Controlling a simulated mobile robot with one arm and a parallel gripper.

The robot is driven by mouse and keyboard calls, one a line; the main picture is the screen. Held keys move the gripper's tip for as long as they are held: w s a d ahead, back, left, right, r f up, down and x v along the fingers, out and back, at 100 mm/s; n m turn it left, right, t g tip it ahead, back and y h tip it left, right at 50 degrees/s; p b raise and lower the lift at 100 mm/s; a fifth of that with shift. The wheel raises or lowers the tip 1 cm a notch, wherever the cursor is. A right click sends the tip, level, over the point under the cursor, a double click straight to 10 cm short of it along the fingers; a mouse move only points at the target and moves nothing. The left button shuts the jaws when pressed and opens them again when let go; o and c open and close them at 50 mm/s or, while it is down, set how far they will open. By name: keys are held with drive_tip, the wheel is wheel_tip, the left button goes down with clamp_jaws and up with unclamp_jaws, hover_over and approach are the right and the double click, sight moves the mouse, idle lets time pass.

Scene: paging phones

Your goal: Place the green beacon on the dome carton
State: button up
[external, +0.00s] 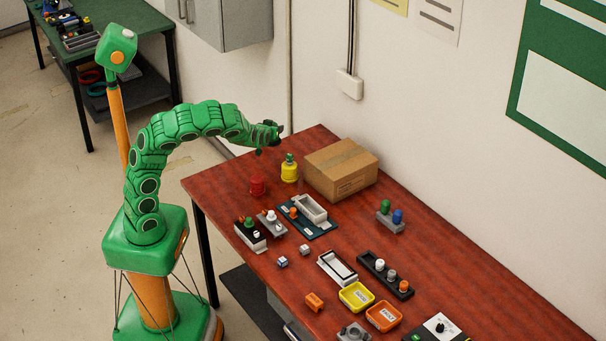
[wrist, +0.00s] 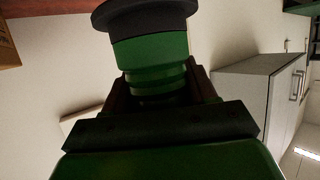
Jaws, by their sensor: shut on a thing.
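My gripper (external: 268,134) is raised above the far left end of the red-brown table. In the wrist view my gripper (wrist: 165,95) is shut on the green beacon (wrist: 150,62), a green ribbed cylinder with a wide dark disc at its end. In the external view the beacon is small and partly merges with my green gripper. A brown cardboard box (external: 340,170), likely the dome carton, stands closed on the table by the wall, right of and below my gripper in the picture. The held beacon is apart from the box.
Trays, including a yellow tray (external: 356,297), and small parts crowd the nearer table. A grey cabinet (external: 226,22) hangs behind.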

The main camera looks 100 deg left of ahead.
drive_tip(key=w+d+r+m+t+h, duration=0.2)
drive_tip(key=w+d+r+m+t, duration=0.2)
drive_tip(key=w+d+r, duration=0.45)
drive_tip(key=w+d+r+m+t+h, duration=0.2)
drive_tip(key=w+d+r+m+t, duration=0.25)
drive_tip(key=w, duration=0.65)
drive_tip(key=n, duration=0.1)
hover_over(345, 156)
drive_tip(key=shift+g, duration=0.35)
drive_tip(key=f, duration=0.9)
drive_tip(key=shift+d+f, duration=0.2)
drive_tip(key=shift+f, duration=1.45)
drive_tip(key=shift+f, duration=0.1)
drive_tip(key=o, duration=1.4)
